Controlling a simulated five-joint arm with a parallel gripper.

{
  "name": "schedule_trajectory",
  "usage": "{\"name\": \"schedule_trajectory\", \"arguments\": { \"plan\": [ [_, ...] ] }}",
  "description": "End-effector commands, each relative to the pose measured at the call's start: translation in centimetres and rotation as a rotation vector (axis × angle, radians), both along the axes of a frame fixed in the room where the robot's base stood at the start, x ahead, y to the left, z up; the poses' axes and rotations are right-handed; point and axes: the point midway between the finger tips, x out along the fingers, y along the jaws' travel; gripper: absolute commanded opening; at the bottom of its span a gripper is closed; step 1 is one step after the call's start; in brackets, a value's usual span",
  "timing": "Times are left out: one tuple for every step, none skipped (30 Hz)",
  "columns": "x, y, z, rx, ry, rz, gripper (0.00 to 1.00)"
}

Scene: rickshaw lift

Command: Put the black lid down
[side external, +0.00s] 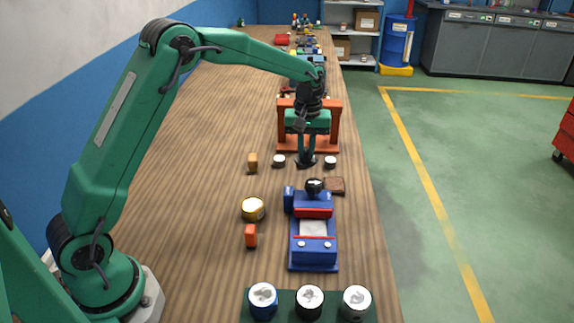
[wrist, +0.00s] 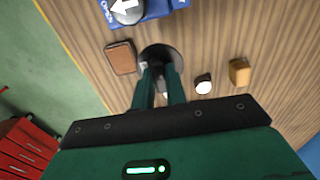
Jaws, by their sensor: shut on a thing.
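The black lid (wrist: 172,52) is a round dark disc at the fingertips in the wrist view. My gripper (wrist: 160,75) is shut on it, and the fingers cover part of it. In the side view my gripper (side external: 307,154) points straight down, with the lid (side external: 305,164) low over the wooden table (side external: 190,160). I cannot tell whether the lid touches the table. It is behind the blue device (side external: 312,255), between two small white-topped pieces (side external: 279,161) (side external: 330,162).
A brown square (side external: 335,186) lies near the blue device's black knob (side external: 314,186). A wooden block (side external: 252,162), a yellow tin (side external: 252,208) and an orange block (side external: 251,236) stand left. An orange frame (side external: 336,125) stands behind my gripper. White-topped cans (side external: 310,301) stand in front.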

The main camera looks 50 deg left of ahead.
Motion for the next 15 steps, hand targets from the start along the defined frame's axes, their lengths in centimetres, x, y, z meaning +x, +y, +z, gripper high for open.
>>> {"name": "schedule_trajectory", "arguments": {
  "plan": [
    [0.1,0.1,-0.1,0.000,0.000,0.000,0.00],
    [0.1,0.1,-0.1,0.000,0.000,0.000,0.00],
    [0.2,0.1,-0.1,0.000,0.000,0.000,0.00],
    [0.2,0.1,-0.1,0.000,0.000,0.000,0.00],
    [0.2,0.1,-0.1,0.000,0.000,0.000,0.00],
    [0.2,0.1,-0.2,0.000,0.000,0.000,0.00],
    [0.2,0.1,-0.3,-0.001,0.001,0.000,0.00],
    [0.1,0.1,-0.4,0.000,0.001,0.000,0.00],
    [0.1,0.1,-0.7,0.000,0.003,0.000,0.00],
    [0.1,0.1,-1.0,0.000,0.003,0.000,0.00],
    [0.1,0.1,-1.3,0.000,0.004,0.000,0.00],
    [0.1,0.1,-1.7,0.000,0.003,0.000,0.00],
    [0.1,0.1,-2.1,0.000,0.003,0.000,0.00],
    [0.1,0.1,-2.5,-0.001,0.004,0.000,0.00],
    [0.1,0.1,-3.1,-0.001,0.004,0.000,0.00]
  ]
}}
